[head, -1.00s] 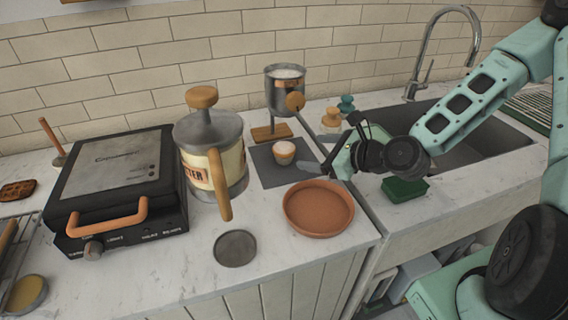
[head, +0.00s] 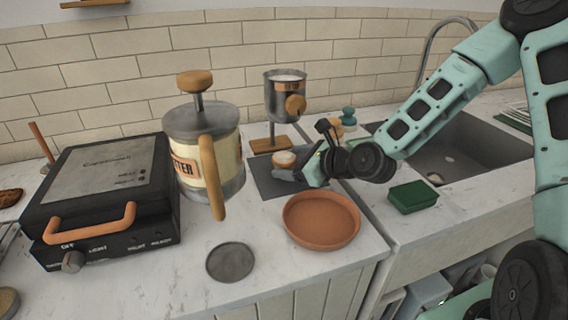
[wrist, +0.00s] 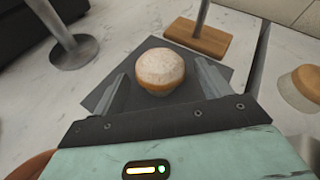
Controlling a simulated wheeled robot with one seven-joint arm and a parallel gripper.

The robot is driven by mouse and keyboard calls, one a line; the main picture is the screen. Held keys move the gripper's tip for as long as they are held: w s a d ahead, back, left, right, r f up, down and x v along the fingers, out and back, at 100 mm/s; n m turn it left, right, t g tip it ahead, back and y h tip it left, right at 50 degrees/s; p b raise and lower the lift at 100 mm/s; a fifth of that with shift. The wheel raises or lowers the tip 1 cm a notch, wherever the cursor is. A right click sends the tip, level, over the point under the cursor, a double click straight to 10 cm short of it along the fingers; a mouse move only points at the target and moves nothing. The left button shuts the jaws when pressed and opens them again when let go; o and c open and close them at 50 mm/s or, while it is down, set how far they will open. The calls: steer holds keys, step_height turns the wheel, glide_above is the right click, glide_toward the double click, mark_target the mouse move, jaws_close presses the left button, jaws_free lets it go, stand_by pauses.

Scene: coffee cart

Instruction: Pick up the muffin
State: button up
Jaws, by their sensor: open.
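The muffin (head: 284,158), with a pale top and golden-brown base, sits on a dark grey square mat (head: 268,183) on the counter. In the wrist view the muffin (wrist: 160,71) lies just ahead of and between the fingers of my gripper (wrist: 166,85). The fingers are spread, one to each side of it, with a visible gap on both sides. In the head view my gripper (head: 299,169) is at the right of the muffin and partly covers it. I cannot tell whether a finger touches it.
A dispenser on a wooden base (head: 270,144) stands behind the mat. A terracotta dish (head: 321,220) is in front of it. A large wooden-handled canister (head: 203,150) and a black grill (head: 105,195) are at left. A green sponge (head: 413,197) and the sink are at right.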

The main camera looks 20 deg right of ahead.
steer(key=shift+x, duration=1.2)
steer(key=c, duration=1.1)
steer(key=shift+r, duration=0.15)
